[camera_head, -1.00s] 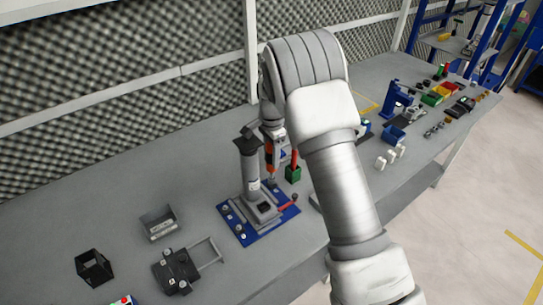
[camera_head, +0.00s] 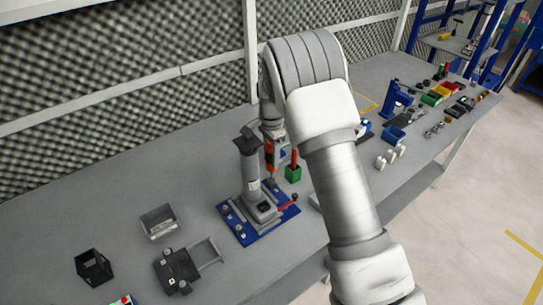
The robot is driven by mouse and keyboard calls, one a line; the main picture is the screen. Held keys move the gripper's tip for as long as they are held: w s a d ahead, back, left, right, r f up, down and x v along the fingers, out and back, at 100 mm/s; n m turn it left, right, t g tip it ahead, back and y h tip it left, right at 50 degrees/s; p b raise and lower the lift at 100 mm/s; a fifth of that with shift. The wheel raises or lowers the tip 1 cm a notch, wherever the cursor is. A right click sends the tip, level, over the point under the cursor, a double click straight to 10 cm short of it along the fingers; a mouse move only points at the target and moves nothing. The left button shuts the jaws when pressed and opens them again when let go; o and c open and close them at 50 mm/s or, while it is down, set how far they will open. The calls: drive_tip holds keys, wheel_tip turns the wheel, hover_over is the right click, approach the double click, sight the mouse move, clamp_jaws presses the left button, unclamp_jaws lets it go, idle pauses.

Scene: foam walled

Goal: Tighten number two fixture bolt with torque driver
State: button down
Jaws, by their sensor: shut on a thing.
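A blue fixture plate (camera_head: 236,226) lies on the grey bench, with a grey fixture body (camera_head: 263,207) and several small round bolt heads on it. I cannot read any bolt number. My gripper (camera_head: 268,145) is above the plate's back right part, behind a dark-capped grey post (camera_head: 249,175) that hides part of it. It is shut on an orange-and-black driver (camera_head: 269,155), held upright with its lower end down close to the plate. Whether the tip touches a bolt cannot be told. A red-handled part (camera_head: 290,199) sits at the plate's right edge.
A green holder (camera_head: 293,174) with a red item stands just right of the driver. A grey tray (camera_head: 158,222), a black open box (camera_head: 94,267) and a dark device with a handle (camera_head: 177,270) are at left. Bins and tools fill the far right bench.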

idle(0.3)
drive_tip(key=shift+r+p, duration=1.6)
drive_tip(key=shift+r, duration=0.85)
drive_tip(key=shift+r, duration=0.15)
wheel_tip(320, 180, up, 14)
drive_tip(key=p, duration=0.5)
drive_tip(key=s+d+f+n+b, duration=0.5)
drive_tip(key=s+d+f+n, duration=0.6)
drive_tip(key=s+f, duration=0.3)
drive_tip(key=shift+d+f+n, duration=0.4)
drive_tip(key=shift+f, duration=0.25)
